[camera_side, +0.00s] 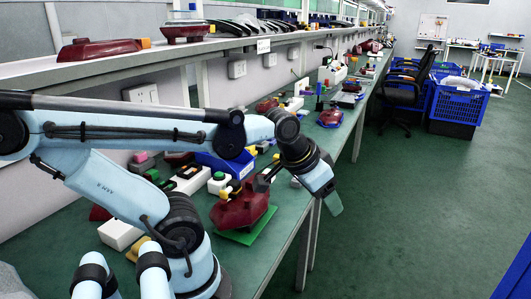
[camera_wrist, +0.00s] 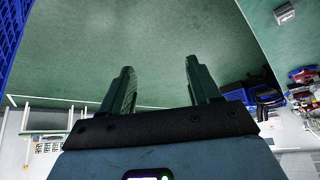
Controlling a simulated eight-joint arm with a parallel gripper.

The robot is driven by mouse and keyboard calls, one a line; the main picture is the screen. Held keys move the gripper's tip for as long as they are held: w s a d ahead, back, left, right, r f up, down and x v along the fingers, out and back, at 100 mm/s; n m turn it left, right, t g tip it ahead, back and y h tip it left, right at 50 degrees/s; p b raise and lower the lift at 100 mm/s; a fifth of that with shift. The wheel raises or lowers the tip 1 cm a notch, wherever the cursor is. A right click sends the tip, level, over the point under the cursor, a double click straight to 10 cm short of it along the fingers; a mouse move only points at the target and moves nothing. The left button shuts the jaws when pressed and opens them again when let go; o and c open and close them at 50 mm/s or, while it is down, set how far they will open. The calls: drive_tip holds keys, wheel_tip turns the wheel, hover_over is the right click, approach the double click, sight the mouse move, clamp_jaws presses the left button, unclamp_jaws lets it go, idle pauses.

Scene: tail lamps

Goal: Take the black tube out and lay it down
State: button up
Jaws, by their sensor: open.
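My gripper (camera_wrist: 160,66) is open in the wrist view, with its two fingers apart and nothing between them. In the side view, my gripper (camera_side: 335,206) hangs past the table's front edge, over the floor and to the right of the nearest dark red tail lamp (camera_side: 238,210). That lamp lies on a green board (camera_side: 246,234) near the table edge. A small black piece (camera_side: 262,183) stands at its upper right side, apart from my gripper; it may be the black tube, but it is too small to be sure. The wrist view shows neither lamp nor tube.
A blue bin (camera_side: 226,166) and several small coloured parts crowd the table behind the lamp. A shelf (camera_side: 150,62) with more lamps runs above. Blue crates (camera_side: 458,104) and a black chair (camera_side: 408,92) stand at the back. The green floor (camera_side: 410,220) is open on the right.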

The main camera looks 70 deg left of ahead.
drive_tip(key=s+a+r+n+g, duration=0.3)
drive_tip(key=s+a+n+g, duration=0.15)
drive_tip(key=a, duration=0.75)
drive_tip(key=n+g, duration=0.2)
drive_tip(key=n, duration=0.1)
approach(233, 182)
drive_tip(key=shift+h, duration=0.4)
drive_tip(key=shift+s+a+f, duration=0.1)
drive_tip(key=shift+a+f, duration=0.05)
drive_tip(key=shift+f, duration=2.35)
drive_tip(key=shift+s+a+f, duration=0.1)
drive_tip(key=shift+a+f, duration=0.1)
drive_tip(key=shift+f, duration=2.35)
drive_tip(key=shift+c, duration=0.2)
drive_tip(key=shift+r, duration=0.1)
clamp_jaws()
